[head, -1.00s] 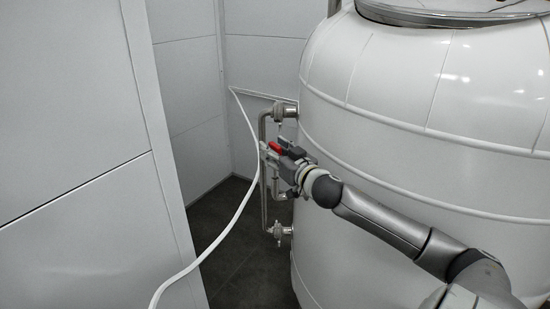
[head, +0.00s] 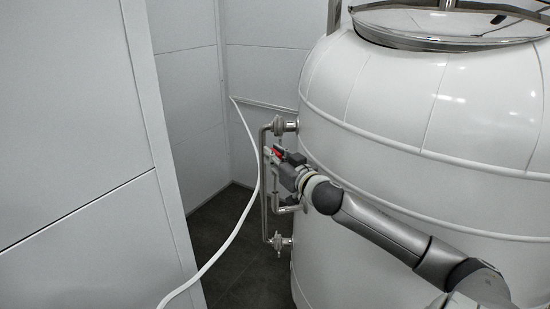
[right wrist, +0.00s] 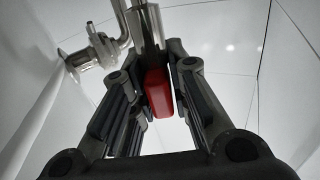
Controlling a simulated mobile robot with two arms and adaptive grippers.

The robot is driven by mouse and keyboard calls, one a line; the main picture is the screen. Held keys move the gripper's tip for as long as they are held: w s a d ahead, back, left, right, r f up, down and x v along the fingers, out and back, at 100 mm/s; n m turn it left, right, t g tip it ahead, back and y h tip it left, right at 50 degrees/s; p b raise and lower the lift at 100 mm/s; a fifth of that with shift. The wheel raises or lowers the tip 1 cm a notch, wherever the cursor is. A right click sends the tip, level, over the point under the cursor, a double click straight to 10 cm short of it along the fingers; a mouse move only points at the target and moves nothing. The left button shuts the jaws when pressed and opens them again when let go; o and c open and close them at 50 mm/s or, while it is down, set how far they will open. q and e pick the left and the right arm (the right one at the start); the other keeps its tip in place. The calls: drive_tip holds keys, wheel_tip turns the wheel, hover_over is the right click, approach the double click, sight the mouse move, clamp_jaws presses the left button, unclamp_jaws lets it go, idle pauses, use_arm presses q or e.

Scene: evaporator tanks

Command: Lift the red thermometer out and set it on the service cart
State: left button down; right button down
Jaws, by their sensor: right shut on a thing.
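The red thermometer (right wrist: 157,92) is between the two fingers of my right gripper (right wrist: 155,85) in the right wrist view. Its red body is gripped; a metal pipe or stem rises behind it, and I cannot tell whether the two are joined. In the head view the thermometer (head: 280,154) is a small red patch at the tip of my right gripper (head: 279,157), beside the metal pipework on the tank's left side. The lower end of the thermometer is hidden. My left gripper and the service cart are not in view.
A large white tank (head: 400,130) fills the right side. Metal pipes with fittings (head: 279,242) run down its left flank. A white hose (head: 238,222) hangs in front of grey wall panels (head: 75,150). Dark floor (head: 245,265) shows between wall and tank.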

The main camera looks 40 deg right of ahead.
drive_tip(key=shift+r+p, duration=3)
drive_tip(key=shift+r, duration=0.6)
